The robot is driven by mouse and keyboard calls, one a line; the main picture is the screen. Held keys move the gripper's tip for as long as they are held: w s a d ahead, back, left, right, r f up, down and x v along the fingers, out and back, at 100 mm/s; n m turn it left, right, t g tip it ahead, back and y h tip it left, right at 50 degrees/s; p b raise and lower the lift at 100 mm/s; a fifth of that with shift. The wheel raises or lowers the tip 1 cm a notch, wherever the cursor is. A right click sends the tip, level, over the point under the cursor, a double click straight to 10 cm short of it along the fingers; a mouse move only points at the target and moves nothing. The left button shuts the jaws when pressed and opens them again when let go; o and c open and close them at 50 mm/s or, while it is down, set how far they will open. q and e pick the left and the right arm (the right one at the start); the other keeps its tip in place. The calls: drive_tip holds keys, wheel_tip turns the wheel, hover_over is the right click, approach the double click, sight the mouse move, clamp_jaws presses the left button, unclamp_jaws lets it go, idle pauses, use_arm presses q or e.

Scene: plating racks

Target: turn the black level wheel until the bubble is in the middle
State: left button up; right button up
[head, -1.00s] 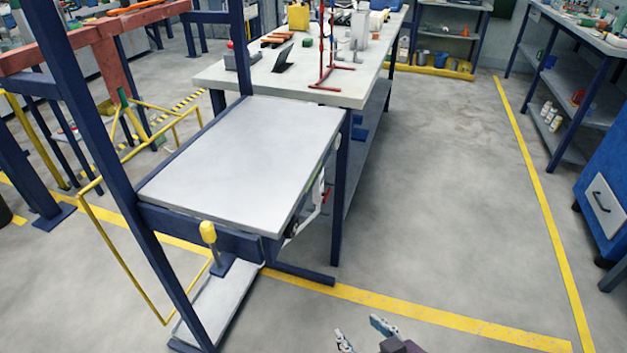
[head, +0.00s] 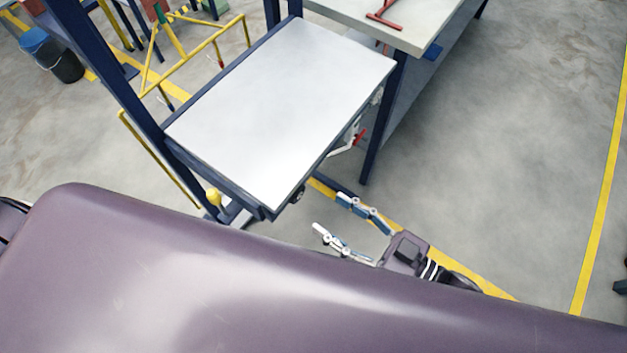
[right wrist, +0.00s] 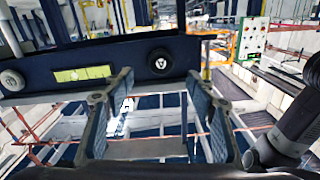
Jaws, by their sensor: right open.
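The black level wheel (right wrist: 158,62) is a round knob with a white mark on a dark blue frame rail, ahead of my right gripper (right wrist: 158,76) in the right wrist view. The green level vial (right wrist: 82,74) is on the same rail, left of the wheel; its bubble is too small to place surely. In the head view the wheel (head: 298,195) is under the near right corner of the grey top plate (head: 285,100). My right gripper (head: 328,213) is open and empty, a little right of the wheel, apart from it. My left gripper is out of view.
A silver knob (right wrist: 11,80) sits at the rail's left end. A yellow knob (head: 213,196) stands at the frame's near left. A blue leg (head: 383,125) of the pale bench (head: 395,22) stands behind.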

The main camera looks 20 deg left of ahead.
sight(300, 195)
drive_tip(key=p+x, duration=0.1)
drive_tip(key=x, duration=0.6)
drive_tip(key=shift+s+a, duration=0.1)
drive_tip(key=shift+a, duration=0.05)
drive_tip(key=shift+c, duration=0.6)
drive_tip(key=c, duration=1)
drive_tip(key=shift+c, duration=0.2)
drive_tip(key=shift+n, duration=0.3)
drive_tip(key=n, duration=0.4)
drive_tip(key=shift+p, duration=0.35)
drive_tip(key=n, duration=0.5)
